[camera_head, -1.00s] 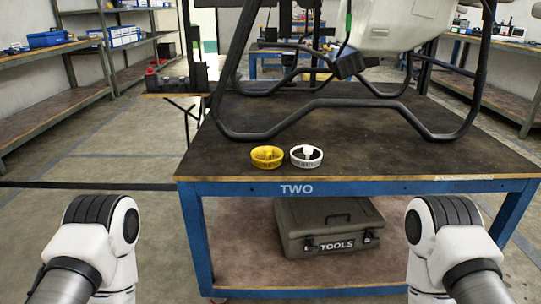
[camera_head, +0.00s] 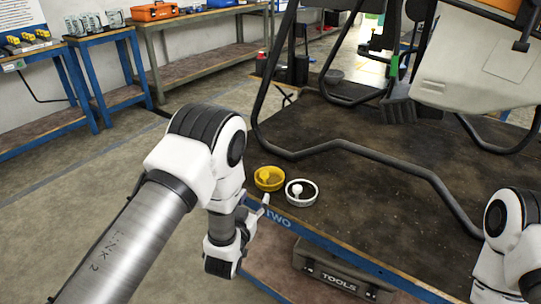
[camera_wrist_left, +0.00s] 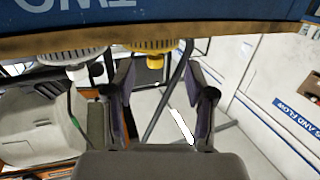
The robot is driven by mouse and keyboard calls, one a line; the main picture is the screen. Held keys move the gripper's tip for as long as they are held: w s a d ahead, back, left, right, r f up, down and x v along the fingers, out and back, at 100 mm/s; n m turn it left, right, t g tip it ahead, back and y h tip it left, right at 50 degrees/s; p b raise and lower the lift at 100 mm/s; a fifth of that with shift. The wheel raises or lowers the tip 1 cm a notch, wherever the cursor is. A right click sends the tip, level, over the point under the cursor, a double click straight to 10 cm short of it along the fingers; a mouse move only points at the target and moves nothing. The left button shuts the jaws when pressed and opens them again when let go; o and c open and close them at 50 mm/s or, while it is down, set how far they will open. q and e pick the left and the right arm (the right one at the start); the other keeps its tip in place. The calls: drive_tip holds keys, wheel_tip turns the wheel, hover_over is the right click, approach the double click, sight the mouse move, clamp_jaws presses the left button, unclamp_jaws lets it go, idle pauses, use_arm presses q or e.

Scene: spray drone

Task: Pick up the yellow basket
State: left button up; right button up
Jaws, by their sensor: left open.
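My right gripper is out of view; only part of that arm shows.
The table (camera_head: 350,225) has a dark top and a blue front rail. A black tubular drone frame (camera_head: 380,158) stands behind the baskets. A tools case (camera_head: 340,275) sits on the lower shelf.

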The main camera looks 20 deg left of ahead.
sight(263, 178)
use_arm(q)
drive_tip(key=shift+t, duration=0.4)
drive_tip(key=w, duration=0.3)
drive_tip(key=w+r+b, duration=0.1)
drive_tip(key=w, duration=0.2)
drive_tip(key=w+r, duration=0.1)
drive_tip(key=w, duration=0.1)
drive_tip(key=shift+w+d, duration=0.3)
drive_tip(key=shift+w, duration=0.1)
clamp_jaws()
